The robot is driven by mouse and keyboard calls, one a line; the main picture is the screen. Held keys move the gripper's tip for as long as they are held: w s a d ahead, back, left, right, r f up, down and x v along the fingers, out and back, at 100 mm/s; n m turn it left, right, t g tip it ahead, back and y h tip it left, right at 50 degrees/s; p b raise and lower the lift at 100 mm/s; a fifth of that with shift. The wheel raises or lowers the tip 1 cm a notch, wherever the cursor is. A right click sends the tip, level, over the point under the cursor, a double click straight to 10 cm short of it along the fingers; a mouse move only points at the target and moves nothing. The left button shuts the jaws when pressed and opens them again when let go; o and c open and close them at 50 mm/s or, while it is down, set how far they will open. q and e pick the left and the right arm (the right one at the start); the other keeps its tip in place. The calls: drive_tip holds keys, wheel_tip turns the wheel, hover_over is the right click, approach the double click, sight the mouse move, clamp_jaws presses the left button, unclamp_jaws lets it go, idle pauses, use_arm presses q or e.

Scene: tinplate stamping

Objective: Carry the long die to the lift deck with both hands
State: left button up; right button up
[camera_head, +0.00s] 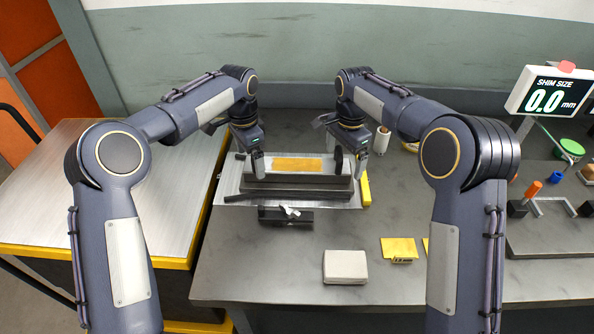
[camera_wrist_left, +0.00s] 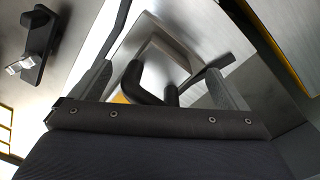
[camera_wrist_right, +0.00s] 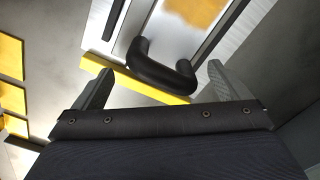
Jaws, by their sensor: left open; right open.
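The long die (camera_head: 298,183) is a grey block with an orange strip on top and a black handle at each end. It lies on a metal plate on the workbench. My left gripper (camera_head: 258,164) is open at the left end; in the left wrist view the black left handle (camera_wrist_left: 146,84) shows between its fingers. My right gripper (camera_head: 360,160) is open at the right end; in the right wrist view the black right handle (camera_wrist_right: 150,72) shows between its fingers. Neither gripper is closed on a handle. The lift deck (camera_head: 45,195), a metal top with yellow edges, stands at the left.
A black toggle-like part (camera_head: 287,216) sits in front of the die. A pale block (camera_head: 345,267) and yellow pieces (camera_head: 399,249) lie nearer on the bench. A yellow bar (camera_head: 365,189) is right of the die. A shim size display (camera_head: 550,92) reading 0.0 mm stands at the right.

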use_arm(q)
drive_tip(key=shift+f, duration=0.85)
use_arm(e)
drive_tip(key=shift+f, duration=0.85)
use_arm(q)
drive_tip(key=shift+c, duration=0.2)
use_arm(e)
drive_tip(key=shift+c, duration=0.3)
